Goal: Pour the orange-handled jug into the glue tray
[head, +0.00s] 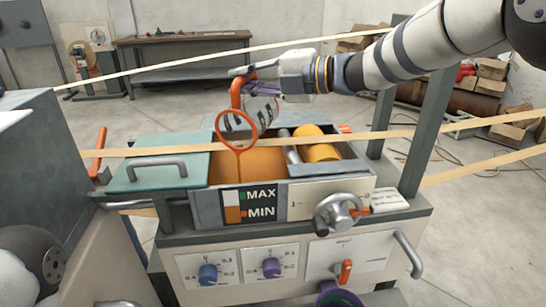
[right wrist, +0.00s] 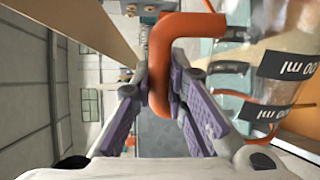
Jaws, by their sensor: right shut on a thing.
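The clear jug (head: 247,118) has an orange rim and an orange handle (head: 238,92). It is tilted over the glue tray (head: 298,199), its mouth facing the front. A thin orange stream runs from the rim down into the orange glue (head: 240,168). My right gripper (head: 247,78) is shut on the handle; the right wrist view shows the handle (right wrist: 160,65) between its purple finger pads (right wrist: 160,95). Printed ml marks show on the jug wall (right wrist: 285,65). A level gauge marked MAX and MIN (head: 249,205) is on the tray's front. My left gripper is out of frame.
A green lid with a grey handle (head: 160,172) covers the tray's left part. A yellow roller (head: 316,143) lies in its right part. Pale paper strips (head: 300,143) cross in front of the jug and behind it. A crank wheel (head: 338,214) and knobs (head: 209,274) are on the front.

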